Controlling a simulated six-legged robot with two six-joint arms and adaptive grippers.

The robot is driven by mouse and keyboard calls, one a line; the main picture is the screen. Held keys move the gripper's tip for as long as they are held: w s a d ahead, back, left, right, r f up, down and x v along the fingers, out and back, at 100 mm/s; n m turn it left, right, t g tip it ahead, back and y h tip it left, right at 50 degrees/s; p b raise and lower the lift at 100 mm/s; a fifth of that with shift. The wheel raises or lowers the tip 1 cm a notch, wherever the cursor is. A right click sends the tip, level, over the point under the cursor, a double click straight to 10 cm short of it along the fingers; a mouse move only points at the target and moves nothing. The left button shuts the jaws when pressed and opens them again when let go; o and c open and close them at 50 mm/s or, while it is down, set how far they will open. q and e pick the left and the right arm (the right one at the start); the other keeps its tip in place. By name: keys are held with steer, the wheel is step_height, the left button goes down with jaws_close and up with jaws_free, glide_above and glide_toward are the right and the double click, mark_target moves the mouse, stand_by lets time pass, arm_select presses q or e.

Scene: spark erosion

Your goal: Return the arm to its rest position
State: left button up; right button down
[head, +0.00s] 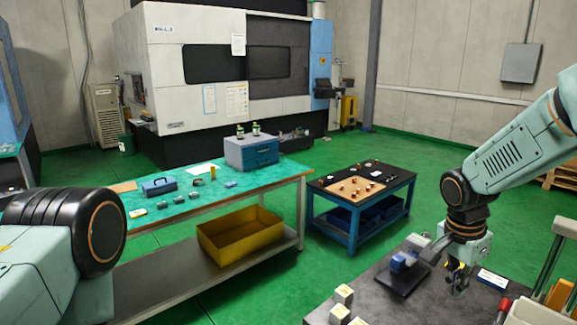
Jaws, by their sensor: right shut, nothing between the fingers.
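My right arm comes in from the right edge and bends down. Its gripper (457,282) points downward just above the dark table (378,299) at the lower right. It is shut, with nothing seen between the fingers. My left arm shows only as a large rounded joint at the lower left; its gripper is out of view.
On the dark table are a blue and grey device (403,262) left of the gripper, pale blocks (343,294) and a white label (493,279). A green-topped workbench (215,195) and a blue cart (352,222) stand beyond. Green floor lies between them.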

steer(key=s+a+f+n+y, duration=0.1)
steer(key=s+a+f+n, duration=0.3)
steer(key=s+f, duration=0.5)
steer(key=s+a+f+n+y, duration=0.25)
steer(key=s+a+f, duration=0.35)
steer(key=f, duration=0.5)
steer(key=s+f+n+h, duration=0.1)
steer(key=s+f+n, duration=0.15)
steer(key=s, duration=0.85)
steer(key=s+f+n+h, duration=0.15)
steer(key=s+n, duration=0.25)
steer(key=s, duration=0.6)
arm_select(q)
step_height(320, 180, down, 25)
steer(key=b, duration=2.5)
steer(key=shift+s+f, duration=0.15)
steer(key=shift+s, duration=0.1)
arm_select(e)
step_height(320, 180, down, 26)
steer(key=y, duration=0.1)
steer(key=shift+w+r, duration=0.15)
steer(key=shift+w, duration=0.25)
arm_select(q)
steer(key=shift+d, duration=0.1)
steer(key=shift+s, duration=0.2)
arm_select(e)
steer(key=shift+s+r, duration=0.1)
steer(key=shift+s, duration=0.1)
